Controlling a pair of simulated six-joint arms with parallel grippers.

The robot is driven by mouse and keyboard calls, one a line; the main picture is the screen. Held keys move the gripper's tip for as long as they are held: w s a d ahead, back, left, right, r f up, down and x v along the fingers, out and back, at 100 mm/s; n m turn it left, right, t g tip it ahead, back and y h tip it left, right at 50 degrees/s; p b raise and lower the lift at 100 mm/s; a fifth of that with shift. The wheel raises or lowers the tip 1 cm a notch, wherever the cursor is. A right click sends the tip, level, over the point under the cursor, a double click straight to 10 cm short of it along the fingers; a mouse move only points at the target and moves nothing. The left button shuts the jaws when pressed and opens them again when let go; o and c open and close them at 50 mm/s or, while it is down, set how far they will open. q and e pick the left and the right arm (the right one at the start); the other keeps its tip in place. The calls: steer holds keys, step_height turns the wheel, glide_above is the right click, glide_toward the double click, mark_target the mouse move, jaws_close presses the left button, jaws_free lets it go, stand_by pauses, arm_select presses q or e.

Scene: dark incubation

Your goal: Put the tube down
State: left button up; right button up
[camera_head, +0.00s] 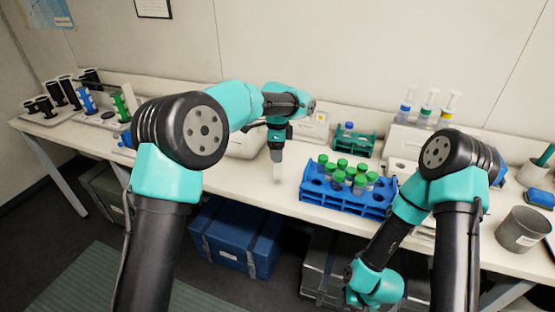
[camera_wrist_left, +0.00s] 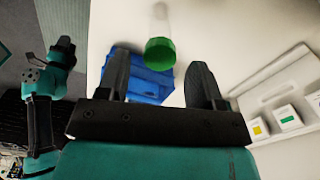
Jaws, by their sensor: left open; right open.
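My left gripper (camera_head: 277,150) points down over the bench, left of the blue rack (camera_head: 320,198). In the left wrist view its two fingers (camera_wrist_left: 158,78) are spread. A tube with a green cap (camera_wrist_left: 160,50) shows near the opening between the fingertips, with a gap to each finger. Its clear body is faint against the white bench. In the head view a pale tube body (camera_head: 277,172) shows just below the gripper. I cannot tell whether it touches the bench. The blue rack holds several green-capped tubes (camera_head: 342,163).
A small green rack (camera_head: 366,143) with a blue-capped tube stands behind the blue rack. Syringe-like items (camera_head: 427,107) stand at the back right. A grey beaker (camera_head: 522,230) is at the right end. Bare bench (camera_head: 240,180) lies left of my left gripper.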

arm_select(q)
step_height(320, 180, up, 7)
steer(key=shift+f, duration=0.2)
stand_by(0.5)
